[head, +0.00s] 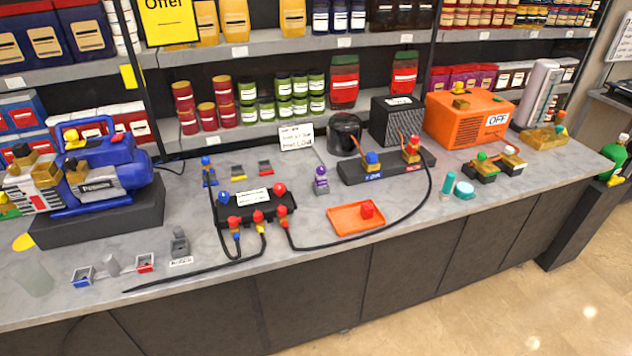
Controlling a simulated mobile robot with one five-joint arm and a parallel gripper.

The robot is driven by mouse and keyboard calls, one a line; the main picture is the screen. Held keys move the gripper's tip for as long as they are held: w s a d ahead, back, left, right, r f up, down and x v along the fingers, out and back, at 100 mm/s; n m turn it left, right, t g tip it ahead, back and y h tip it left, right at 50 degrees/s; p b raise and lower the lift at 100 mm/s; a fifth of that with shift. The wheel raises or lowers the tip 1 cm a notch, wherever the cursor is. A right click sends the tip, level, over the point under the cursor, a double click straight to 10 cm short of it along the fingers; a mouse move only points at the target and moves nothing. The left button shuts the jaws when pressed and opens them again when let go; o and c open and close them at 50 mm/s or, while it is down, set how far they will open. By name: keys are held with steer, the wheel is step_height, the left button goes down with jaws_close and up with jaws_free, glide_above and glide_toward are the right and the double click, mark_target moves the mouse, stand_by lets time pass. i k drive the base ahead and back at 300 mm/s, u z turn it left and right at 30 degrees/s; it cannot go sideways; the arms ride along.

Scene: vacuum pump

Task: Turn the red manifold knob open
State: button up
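The black manifold (287,202) sits on the grey counter, near the middle of the head view, with a white label on top. The red manifold knob (279,189) is the round red one at its right end; its turn position is too small to tell. A blue knob (223,197) is at the left end. Several red fittings line the front, and black hoses (331,247) run from there across the counter. My gripper is not in the head view.
A purple-topped bottle (321,180) stands between manifold and black weighing base (352,171). A blue pump (105,170) is at left. Stocked shelves rise behind.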

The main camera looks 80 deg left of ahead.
mark_target(279, 188)
steer(key=i, duration=0.25)
steer(key=u, duration=4.5)
steer(key=i, duration=0.35)
steer(key=u, duration=0.1)
